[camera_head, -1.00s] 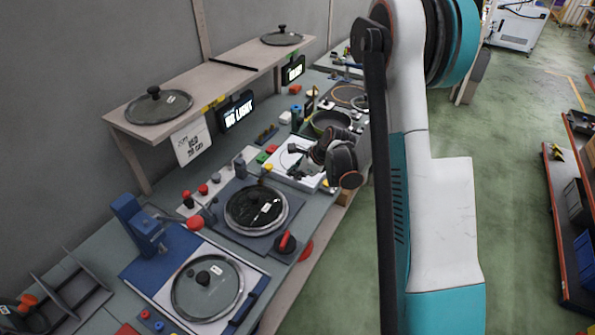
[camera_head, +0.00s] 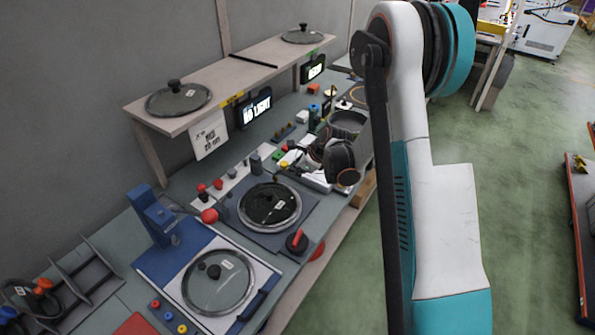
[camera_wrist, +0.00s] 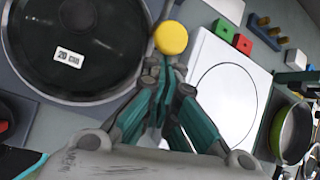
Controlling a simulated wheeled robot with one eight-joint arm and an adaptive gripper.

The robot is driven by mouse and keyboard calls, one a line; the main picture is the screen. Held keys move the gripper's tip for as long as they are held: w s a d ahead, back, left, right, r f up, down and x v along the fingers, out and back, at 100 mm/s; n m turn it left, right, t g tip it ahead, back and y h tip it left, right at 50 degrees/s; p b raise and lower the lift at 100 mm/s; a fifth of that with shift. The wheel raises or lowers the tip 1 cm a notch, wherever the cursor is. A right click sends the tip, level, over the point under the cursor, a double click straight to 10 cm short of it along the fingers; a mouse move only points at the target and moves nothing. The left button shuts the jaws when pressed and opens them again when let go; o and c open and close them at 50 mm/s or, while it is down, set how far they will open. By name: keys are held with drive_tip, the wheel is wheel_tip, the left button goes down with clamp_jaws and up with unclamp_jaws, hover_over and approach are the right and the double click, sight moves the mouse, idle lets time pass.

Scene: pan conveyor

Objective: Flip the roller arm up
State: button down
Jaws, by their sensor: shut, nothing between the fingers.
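A round yellow knob (camera_wrist: 171,38) sits at the edge of the dark pan station, on what looks like a grey bar that I take for the roller arm; most of the bar is hidden. My gripper (camera_wrist: 165,66) is shut and empty, its fingertips just below the yellow knob in the wrist view. I cannot tell whether they touch it. In the head view my gripper's wrist (camera_head: 340,160) is over the white panel, right of the dark pan station, and the fingertips are hard to make out.
A lidded black pan (camera_head: 270,204) sits left of my gripper; its lid also fills the wrist view's upper left (camera_wrist: 78,40). Green and red blocks (camera_wrist: 232,37) and a green pan (camera_wrist: 291,131) lie right. A shelf (camera_head: 235,78) overhangs behind.

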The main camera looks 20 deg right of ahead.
drive_tip(key=w+a+r+g+h+p, duration=0.2)
drive_tip(key=w+a+r+g, duration=0.1)
drive_tip(key=w+a+r, duration=0.2)
drive_tip(key=w+a+r+g+h+p, duration=0.2)
drive_tip(key=w+a+r, duration=0.4)
drive_tip(key=w+r, duration=0.3)
drive_tip(key=shift+w+r+g+p, duration=0.35)
drive_tip(key=shift+w+g+p, duration=0.25)
drive_tip(key=shift+p, duration=0.25)
idle(0.3)
wheel_tip(320, 180, up, 12)
drive_tip(key=a, duration=0.1)
idle(0.4)
drive_tip(key=shift+s+a, duration=0.1)
drive_tip(key=shift+s, duration=0.05)
